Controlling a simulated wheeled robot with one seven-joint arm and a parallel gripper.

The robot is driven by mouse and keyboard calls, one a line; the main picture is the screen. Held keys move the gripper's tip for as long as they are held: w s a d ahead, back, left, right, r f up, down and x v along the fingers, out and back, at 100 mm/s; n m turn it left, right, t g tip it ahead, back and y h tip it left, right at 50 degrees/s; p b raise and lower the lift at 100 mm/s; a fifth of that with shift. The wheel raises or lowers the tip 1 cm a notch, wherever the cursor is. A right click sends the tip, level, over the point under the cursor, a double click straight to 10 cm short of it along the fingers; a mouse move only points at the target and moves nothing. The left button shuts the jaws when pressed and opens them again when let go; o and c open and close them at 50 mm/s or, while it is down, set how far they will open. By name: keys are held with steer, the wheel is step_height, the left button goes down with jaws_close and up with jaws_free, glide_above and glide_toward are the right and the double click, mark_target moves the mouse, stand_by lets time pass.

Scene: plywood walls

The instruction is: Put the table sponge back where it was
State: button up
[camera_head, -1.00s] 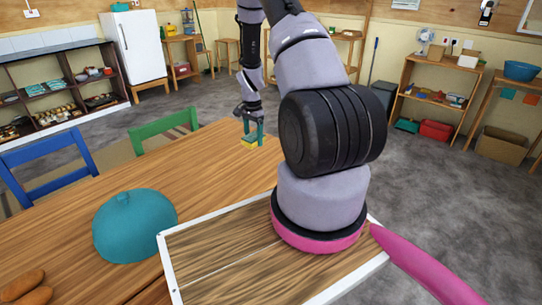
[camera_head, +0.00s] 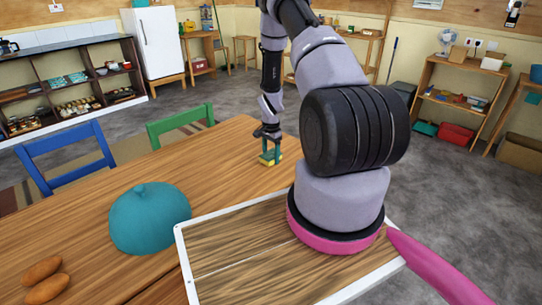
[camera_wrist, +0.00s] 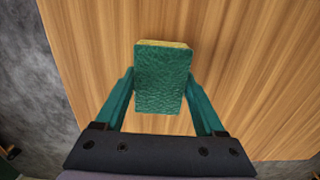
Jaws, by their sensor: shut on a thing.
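The sponge (camera_head: 270,160) is yellow with a green scouring side. It is at the far end of the wooden table (camera_head: 228,165). In the wrist view the sponge (camera_wrist: 162,78) shows its green face up, with a strip of yellow at its far edge. My gripper (camera_head: 270,148) has its teal fingers on both sides of the sponge and is shut on it. The wrist view shows the fingers (camera_wrist: 162,93) pressed to its left and right sides. The sponge is at or just above the tabletop; I cannot tell if it touches.
A teal dome-shaped cover (camera_head: 150,218) and brown bread rolls (camera_head: 44,281) are on the near left of the table. A blue chair (camera_head: 68,158) and a green chair (camera_head: 180,125) stand along its left side. The tabletop around the sponge is clear.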

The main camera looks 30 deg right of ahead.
steer(key=shift+f, duration=0.15)
steer(key=o, duration=1.4)
step_height(320, 180, up, 12)
steer(key=r, duration=0.1)
step_height(320, 180, up, 17)
steer(key=n+t, duration=0.2)
glide_above(271, 154)
steer(key=s+a, duration=0.1)
steer(key=a, duration=0.3)
steer(key=s+a+r+n+t, duration=0.1)
steer(key=s+a+r, duration=0.15)
steer(key=r, duration=0.35)
steer(key=s+a+r+n+t, duration=0.1)
steer(key=s+a+r+n, duration=0.1)
steer(key=s+r, duration=0.3)
steer(key=s+a+r+n+t, duration=0.1)
steer(key=s+a+r, duration=0.1)
steer(key=s+r, duration=0.2)
steer(key=s+a+r+n+t+y, duration=0.1)
steer(key=s+a+r+n, duration=0.1)
steer(key=s+r, duration=0.3)
steer(key=s+a+r+n+t+y, duration=0.1)
steer(key=s+a+r, duration=0.2)
steer(key=s, duration=0.6)
steer(key=shift+s+r+n, duration=0.25)
steer(key=shift+r+n, duration=0.15)
steer(key=shift+r, duration=0.45)
